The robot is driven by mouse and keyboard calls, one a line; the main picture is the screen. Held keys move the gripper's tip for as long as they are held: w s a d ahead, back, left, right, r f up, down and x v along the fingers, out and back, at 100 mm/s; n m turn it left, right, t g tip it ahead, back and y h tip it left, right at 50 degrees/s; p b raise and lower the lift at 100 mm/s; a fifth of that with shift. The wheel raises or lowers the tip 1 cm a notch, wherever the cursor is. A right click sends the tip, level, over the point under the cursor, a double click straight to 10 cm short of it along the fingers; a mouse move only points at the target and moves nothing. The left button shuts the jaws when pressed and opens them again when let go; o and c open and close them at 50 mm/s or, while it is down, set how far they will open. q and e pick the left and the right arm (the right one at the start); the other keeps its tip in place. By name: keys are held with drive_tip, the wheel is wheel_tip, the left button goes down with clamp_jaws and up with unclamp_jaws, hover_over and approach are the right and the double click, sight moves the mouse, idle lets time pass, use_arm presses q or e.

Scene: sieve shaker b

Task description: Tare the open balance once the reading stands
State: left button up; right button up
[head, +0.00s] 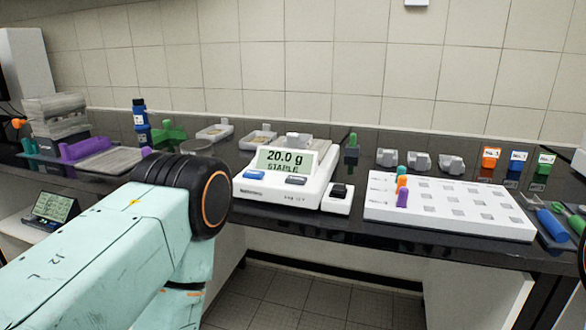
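The white balance (285,193) stands on the black bench in the middle of the head view. Its display (285,158) reads 20.0 g with STABLE below it. A blue key (254,174) and a dark grey key (296,181) sit on its front under the display. The pan area behind the display is mostly hidden; a pale piece shows there. My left arm comes in from the lower left, its black joint just left of the balance. Neither of my grippers shows in the view.
A white box with a black knob (339,191) stands right of the balance. A white board (448,206) with colored pegs lies further right. Small trays (215,132), a blue bottle (141,122) and labelled blocks (516,162) stand along the back. A tiled wall closes the rear.

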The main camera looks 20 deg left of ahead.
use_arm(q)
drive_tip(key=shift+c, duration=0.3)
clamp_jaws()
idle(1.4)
